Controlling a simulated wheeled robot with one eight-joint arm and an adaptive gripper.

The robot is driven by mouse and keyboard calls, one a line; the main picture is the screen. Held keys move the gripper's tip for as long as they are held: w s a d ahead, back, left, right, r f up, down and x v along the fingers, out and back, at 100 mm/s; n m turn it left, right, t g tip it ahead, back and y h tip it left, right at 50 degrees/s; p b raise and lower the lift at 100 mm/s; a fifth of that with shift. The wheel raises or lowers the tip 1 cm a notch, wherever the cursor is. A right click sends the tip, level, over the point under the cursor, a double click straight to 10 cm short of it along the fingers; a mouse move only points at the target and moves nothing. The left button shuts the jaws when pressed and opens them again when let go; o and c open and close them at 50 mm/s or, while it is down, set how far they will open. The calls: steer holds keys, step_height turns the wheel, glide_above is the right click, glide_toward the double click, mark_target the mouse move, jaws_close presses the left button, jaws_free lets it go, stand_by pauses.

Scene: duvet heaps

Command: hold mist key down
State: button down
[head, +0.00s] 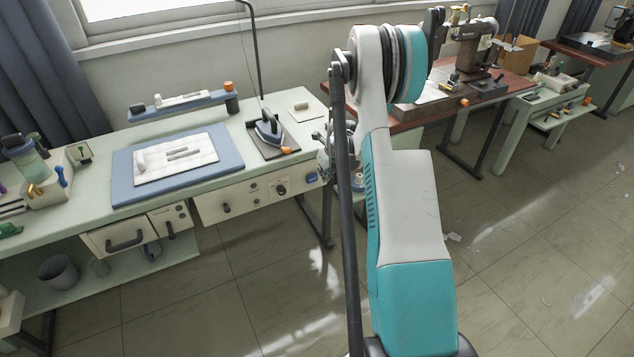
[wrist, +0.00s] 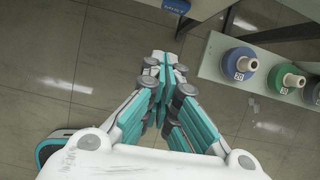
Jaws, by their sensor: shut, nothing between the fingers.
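The mist key appears to be the blue key (head: 311,178) at the right end of the bench's front control panel (head: 256,197). In the wrist view a blue key (wrist: 176,5) with white lettering shows at the top edge; the lettering is hard to read. My gripper (wrist: 164,62) is shut and empty, its fingertips below the blue key in the picture and apart from it. In the head view my gripper is mostly hidden behind my arm, close to the panel's right end.
An iron (head: 268,128) rests on a dark pad on the bench. A blue mat with a white board (head: 176,159) lies left of it. In the wrist view a shelf with blue (wrist: 239,63) and green (wrist: 287,78) spools stands at right. Open tiled floor lies in front.

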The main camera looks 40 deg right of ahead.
mark_target(317, 180)
steer(key=shift+s+d+f+m, duration=0.2)
steer(key=shift+d+f+m, duration=0.1)
steer(key=shift+d+f, duration=0.15)
steer(key=shift+f, duration=0.1)
steer(key=w+d+f+b, duration=0.1)
steer(key=w+f+b, duration=0.4)
steer(key=w+f, duration=0.2)
steer(key=shift+w+d+f, duration=0.25)
steer(key=shift+d+f, duration=0.1)
steer(key=shift+f, duration=0.7)
steer(key=shift+w, duration=0.1)
